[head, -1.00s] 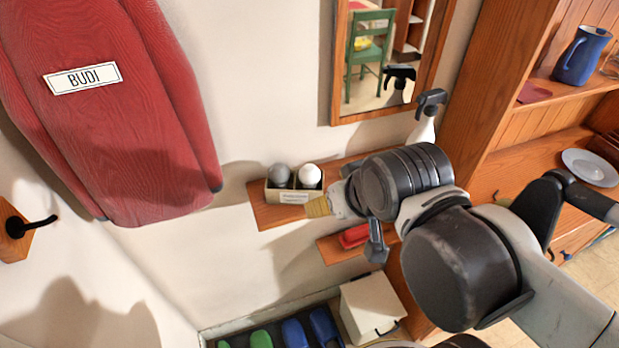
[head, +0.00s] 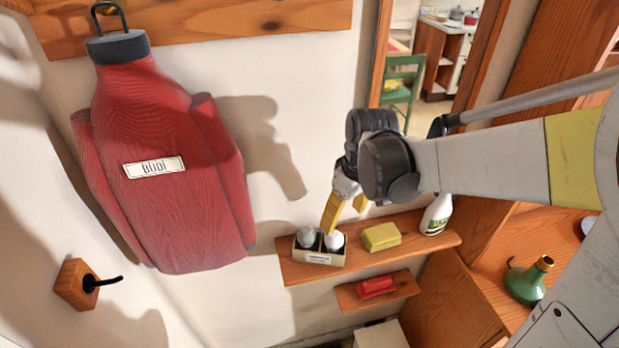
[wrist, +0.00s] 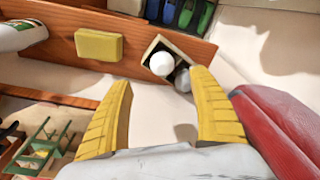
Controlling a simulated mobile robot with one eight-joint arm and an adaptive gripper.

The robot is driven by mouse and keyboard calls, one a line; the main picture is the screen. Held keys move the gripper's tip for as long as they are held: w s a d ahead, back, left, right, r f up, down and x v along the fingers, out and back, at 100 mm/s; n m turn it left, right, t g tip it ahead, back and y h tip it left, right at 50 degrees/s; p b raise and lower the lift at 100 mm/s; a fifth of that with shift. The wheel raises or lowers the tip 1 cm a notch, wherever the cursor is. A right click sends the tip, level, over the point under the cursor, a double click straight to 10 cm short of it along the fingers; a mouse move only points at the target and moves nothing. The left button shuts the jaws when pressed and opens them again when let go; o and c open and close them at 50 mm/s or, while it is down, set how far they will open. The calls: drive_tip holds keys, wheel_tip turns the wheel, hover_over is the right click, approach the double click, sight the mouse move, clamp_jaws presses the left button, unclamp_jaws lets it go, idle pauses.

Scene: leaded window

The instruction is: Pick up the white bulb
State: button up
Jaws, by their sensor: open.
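The white bulb (head: 334,240) sits in the right compartment of a small labelled box (head: 319,259) on the wooden shelf. A grey bulb (head: 307,237) sits in the left compartment beside it. My gripper (head: 344,222) is over the shelf, its yellow fingers pointing down close to the white bulb. In the wrist view my gripper (wrist: 163,92) is open and empty. The white bulb (wrist: 162,63) shows beyond the gap between the fingertips, and the grey bulb (wrist: 183,80) is partly hidden by the right finger.
A yellow block (head: 381,236) and a spray bottle (head: 437,213) stand right of the box on the shelf (head: 300,272). A red object (head: 375,286) lies on a lower shelf. A red coat (head: 165,175) hangs at the left. A green vessel (head: 528,280) stands right.

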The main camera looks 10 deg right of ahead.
sight(335, 234)
drive_tip(key=f, duration=0.2)
drive_tip(key=f+b, duration=0.1)
drive_tip(key=f, duration=0.2)
drive_tip(key=shift+w+a+f, duration=0.2)
drive_tip(key=shift+w+f, duration=0.1)
drive_tip(key=shift+w, duration=0.1)
drive_tip(key=f, duration=0.1)
drive_tip(key=f+b, duration=0.1)
drive_tip(key=f, duration=0.3)
drive_tip(key=shift+w+a+b, duration=0.3)
drive_tip(key=shift+w+a, duration=0.1)
drive_tip(key=shift+c, duration=0.6)
drive_tip(key=c, duration=0.8)
